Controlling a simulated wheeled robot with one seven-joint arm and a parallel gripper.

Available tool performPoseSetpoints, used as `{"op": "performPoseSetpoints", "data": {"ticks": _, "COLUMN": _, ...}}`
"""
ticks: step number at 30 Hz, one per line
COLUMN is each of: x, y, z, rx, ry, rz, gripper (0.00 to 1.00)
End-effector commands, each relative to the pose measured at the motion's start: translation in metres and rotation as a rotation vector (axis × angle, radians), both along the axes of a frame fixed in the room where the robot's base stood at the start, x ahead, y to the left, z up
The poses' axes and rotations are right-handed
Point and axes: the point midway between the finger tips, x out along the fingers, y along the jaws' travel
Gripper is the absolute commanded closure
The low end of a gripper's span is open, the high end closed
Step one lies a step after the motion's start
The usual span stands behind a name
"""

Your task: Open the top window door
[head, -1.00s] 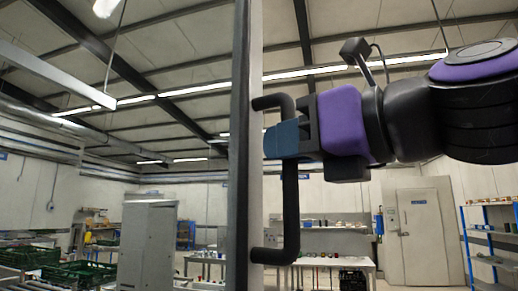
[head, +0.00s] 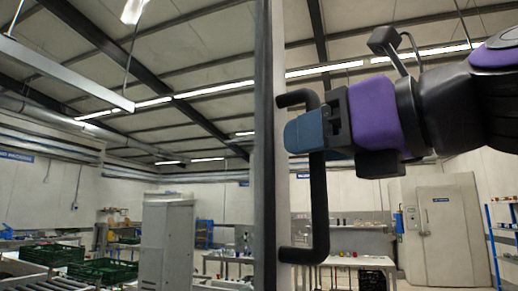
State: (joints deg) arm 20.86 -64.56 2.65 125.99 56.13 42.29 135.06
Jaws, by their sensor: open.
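The window door shows as a tall, narrow grey edge (head: 281,210) running top to bottom near the middle of the head view. A black bracket-shaped handle (head: 319,210) is fixed to its right side, with an upper and a lower mount. My gripper (head: 303,134) reaches in from the right, its blue fingers at the upper part of the handle bar. The fingers overlap the bar, and its stretch behind them is hidden. The gripper is open; whether a finger touches the bar cannot be told.
Behind stand a grey cabinet (head: 167,243), green crates (head: 103,271) on the left, a worktable (head: 345,261) and a white door (head: 443,228) at the right. Blue shelving (head: 490,245) stands at the far right edge. These are well beyond the handle.

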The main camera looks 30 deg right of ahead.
Motion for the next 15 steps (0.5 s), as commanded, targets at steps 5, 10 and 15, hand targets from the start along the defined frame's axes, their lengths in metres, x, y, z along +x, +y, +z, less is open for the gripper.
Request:
{"op": "performPoseSetpoints", "data": {"ticks": 5, "x": -0.019, "y": -0.004, "z": 0.001, "rx": -0.001, "ry": -0.004, "rz": -0.001, "gripper": 0.57}}
{"op": "performPoseSetpoints", "data": {"ticks": 10, "x": -0.051, "y": -0.013, "z": 0.001, "rx": 0.000, "ry": -0.005, "rz": -0.002, "gripper": 0.57}}
{"op": "performPoseSetpoints", "data": {"ticks": 15, "x": -0.080, "y": -0.020, "z": 0.000, "rx": -0.001, "ry": -0.004, "rz": -0.001, "gripper": 0.57}}
